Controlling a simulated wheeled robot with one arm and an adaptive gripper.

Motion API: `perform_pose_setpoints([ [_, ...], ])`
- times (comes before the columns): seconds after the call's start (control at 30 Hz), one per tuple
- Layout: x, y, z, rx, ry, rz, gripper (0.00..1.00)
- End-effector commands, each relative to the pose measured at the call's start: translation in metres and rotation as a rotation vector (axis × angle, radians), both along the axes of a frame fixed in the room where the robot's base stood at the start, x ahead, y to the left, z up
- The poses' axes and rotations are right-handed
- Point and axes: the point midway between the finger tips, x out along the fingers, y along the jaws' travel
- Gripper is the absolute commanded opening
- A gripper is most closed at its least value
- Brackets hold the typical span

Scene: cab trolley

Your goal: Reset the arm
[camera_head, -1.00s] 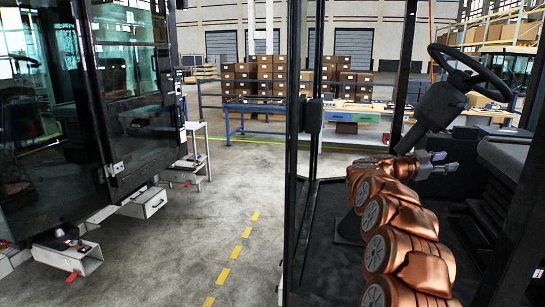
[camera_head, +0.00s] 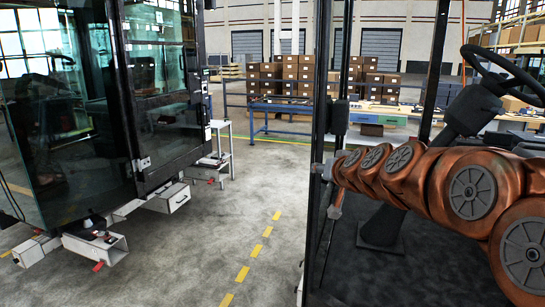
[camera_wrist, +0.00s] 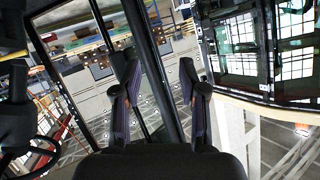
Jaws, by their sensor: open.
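My copper-coloured arm (camera_head: 430,185) reaches in from the right edge and stretches left across the cab opening. Its far end is at the dark door post (camera_head: 318,120), where my gripper (camera_head: 317,169) shows only small and partly hidden. I cannot tell whether it touches the post. In the wrist view my gripper (camera_wrist: 160,88) has its two dark fingers apart with nothing held between them. A dark post (camera_wrist: 155,70) shows behind the gap between the fingers.
A steering wheel (camera_head: 505,72) on its column stands behind the arm. Stacked boxes (camera_head: 280,80) and a workbench (camera_head: 385,112) stand at the back. The floor (camera_head: 225,240) between is clear.

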Motion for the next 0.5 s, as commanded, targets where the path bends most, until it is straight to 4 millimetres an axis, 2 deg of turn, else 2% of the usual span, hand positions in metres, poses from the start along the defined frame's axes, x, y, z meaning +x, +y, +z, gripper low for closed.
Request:
perform_pose_setpoints([
  [0.03,-0.025,0.013,-0.014,-0.013,0.061,0.048,0.42],
  [0.1,-0.059,0.027,-0.037,-0.029,0.159,0.107,0.42],
  [0.23,-0.131,0.041,-0.083,-0.070,0.357,0.189,0.42],
  [0.37,-0.210,0.039,-0.127,-0.118,0.571,0.232,0.42],
  [0.5,-0.302,0.020,-0.170,-0.177,0.814,0.231,0.42],
])
